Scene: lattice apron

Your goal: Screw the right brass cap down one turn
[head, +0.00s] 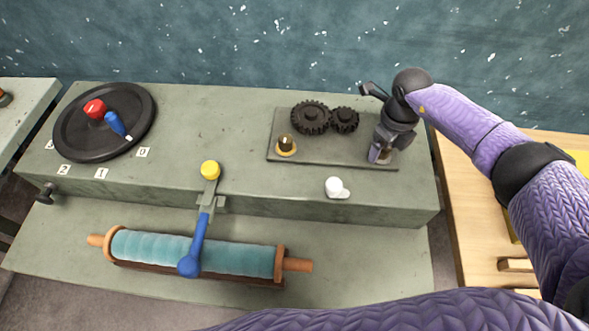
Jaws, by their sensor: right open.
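The plate (335,151) on the bench holds a left brass cap (286,150) with a dark centre, near the plate's left end. My right gripper (380,153) points down over the plate's right end, with its jaws open. The right brass cap is mostly or wholly hidden behind that gripper, so I cannot tell whether the fingers are around it or above it. My left gripper is out of view.
Two dark gears (311,117) sit at the plate's back, left of my right gripper. A white knob (335,187) stands in front of the plate. A yellow-tipped lever (210,170), teal roller (190,253) and black disc (80,135) with red and blue handles lie further left.

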